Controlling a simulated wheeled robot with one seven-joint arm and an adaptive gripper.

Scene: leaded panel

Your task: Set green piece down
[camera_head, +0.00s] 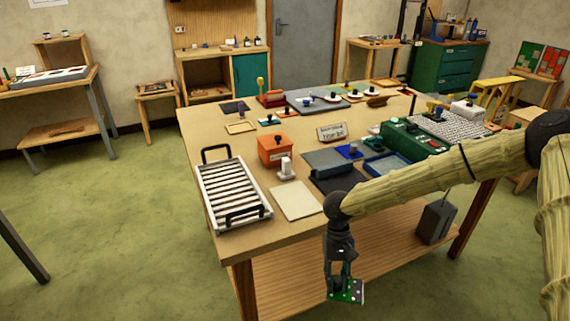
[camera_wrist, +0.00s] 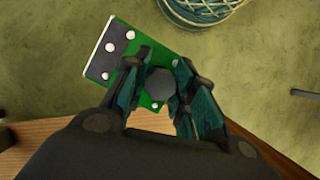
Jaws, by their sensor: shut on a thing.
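The green piece (camera_head: 346,291) is a flat plate with white dots, a pale edge and a dark strip. In the wrist view the green piece (camera_wrist: 130,52) has a dark round knob (camera_wrist: 161,83) standing on it. My gripper (camera_head: 338,278) is shut on the green piece, its fingers on both sides of the knob. It also shows in the wrist view (camera_wrist: 162,88). The piece hangs in the air in front of the worktable's (camera_head: 222,252) near edge, lower than the tabletop. Part of the piece is hidden behind my fingers.
On the table are a slatted rack (camera_head: 233,192), an orange box (camera_head: 275,151), a cream square (camera_head: 297,201), a dark grey panel (camera_head: 335,180) and a green case (camera_head: 415,140). The wrist view shows a coiled teal-and-white bundle (camera_wrist: 202,10). The floor left of the table is open.

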